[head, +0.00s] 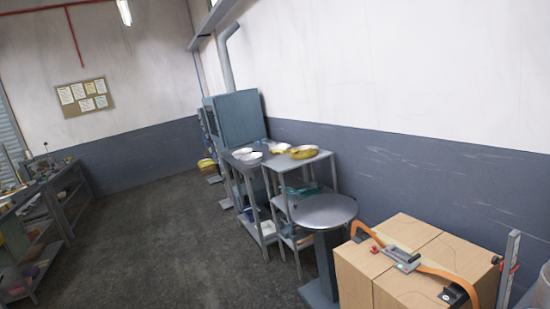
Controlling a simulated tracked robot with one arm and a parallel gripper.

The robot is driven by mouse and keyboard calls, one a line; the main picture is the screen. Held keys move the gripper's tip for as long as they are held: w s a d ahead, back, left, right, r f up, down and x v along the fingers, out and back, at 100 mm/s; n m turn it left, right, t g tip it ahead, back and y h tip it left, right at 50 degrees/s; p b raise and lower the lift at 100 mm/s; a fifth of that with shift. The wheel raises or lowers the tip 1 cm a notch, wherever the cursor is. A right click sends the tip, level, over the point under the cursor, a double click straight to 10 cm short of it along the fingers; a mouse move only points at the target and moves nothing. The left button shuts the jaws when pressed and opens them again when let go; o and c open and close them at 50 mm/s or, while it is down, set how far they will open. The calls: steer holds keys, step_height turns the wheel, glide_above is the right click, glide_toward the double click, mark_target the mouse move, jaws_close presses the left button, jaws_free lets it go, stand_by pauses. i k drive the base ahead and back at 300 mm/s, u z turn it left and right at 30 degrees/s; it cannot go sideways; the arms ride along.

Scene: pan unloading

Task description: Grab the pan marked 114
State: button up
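My gripper is not in view. Several small shallow dishes or pans sit on two grey metal tables along the right wall, far from me. A whitish one (250,157) is on the farther table (236,164). Another whitish one (279,147) and a yellow one (303,152) are on the nearer table (290,164). No number can be read on any of them, so I cannot tell which is marked 114.
A round metal-topped stand (325,210) and strapped cardboard boxes (400,270) stand at the lower right. A grey-green cabinet (238,117) with a duct is behind the tables. A cluttered workbench (45,190) is at left. The dark floor (165,235) between is clear.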

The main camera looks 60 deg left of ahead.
mark_target(301, 149)
steer(key=u, duration=1.7)
steer(key=i, duration=1.7)
steer(key=u, duration=0.45)
steer(key=i, duration=2.75)
steer(key=z, duration=0.2)
steer(key=i, duration=0.85)
steer(key=z, duration=0.15)
